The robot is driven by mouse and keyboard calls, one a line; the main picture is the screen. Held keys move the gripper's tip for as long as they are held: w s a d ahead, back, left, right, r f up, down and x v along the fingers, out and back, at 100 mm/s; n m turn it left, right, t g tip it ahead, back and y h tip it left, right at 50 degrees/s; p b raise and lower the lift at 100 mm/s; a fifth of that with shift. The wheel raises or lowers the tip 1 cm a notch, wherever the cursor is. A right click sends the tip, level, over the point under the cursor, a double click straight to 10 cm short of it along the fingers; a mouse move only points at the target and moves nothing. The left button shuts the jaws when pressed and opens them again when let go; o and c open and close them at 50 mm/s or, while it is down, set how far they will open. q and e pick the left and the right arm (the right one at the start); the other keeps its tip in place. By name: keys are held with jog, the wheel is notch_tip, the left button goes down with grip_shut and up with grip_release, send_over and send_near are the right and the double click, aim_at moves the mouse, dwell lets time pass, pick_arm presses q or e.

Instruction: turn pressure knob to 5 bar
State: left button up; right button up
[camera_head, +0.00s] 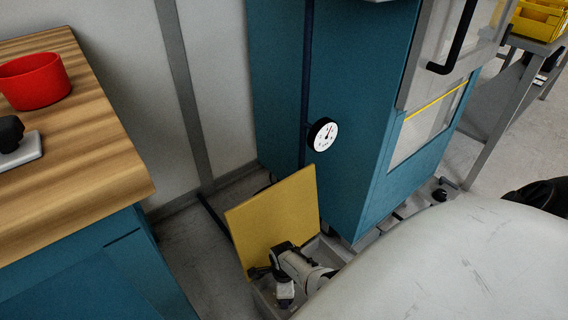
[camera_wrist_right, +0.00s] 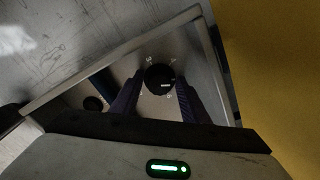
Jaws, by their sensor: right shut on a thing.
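The pressure knob (camera_wrist_right: 160,78) is round and black with a pale mark, on a grey panel with small white scale marks around it. In the right wrist view my right gripper (camera_wrist_right: 157,90) has its dark fingers on either side of it, shut on it. The marks are too small to read. In the head view my right gripper (camera_head: 285,294) points down into an open box beside a yellow panel, and the knob is hidden there. A round white pressure gauge (camera_head: 325,136) shows on the teal cabinet; its reading is too small to tell. My left gripper is not in view.
The yellow panel (camera_head: 277,218) stands upright close to my right gripper. The box's metal rim (camera_wrist_right: 110,65) surrounds the knob, with a second dark round part (camera_wrist_right: 93,103) inside. A wooden-topped bench (camera_head: 75,140) with a red bowl (camera_head: 35,84) is at left.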

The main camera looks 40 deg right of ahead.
jog(key=shift+m, duration=0.6)
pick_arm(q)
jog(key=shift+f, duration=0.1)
pick_arm(e)
jog(key=o, duration=0.7)
jog(key=shift+o, duration=0.2)
jog(key=shift+r, duration=0.15)
notch_tip(320, 180, up, 4)
jog(key=p, duration=0.3)
jog(key=shift+p, duration=0.35)
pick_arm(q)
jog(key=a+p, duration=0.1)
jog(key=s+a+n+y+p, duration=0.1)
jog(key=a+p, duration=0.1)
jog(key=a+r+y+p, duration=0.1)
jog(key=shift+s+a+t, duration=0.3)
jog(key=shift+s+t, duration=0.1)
pick_arm(e)
notch_tip(320, 180, up, 6)
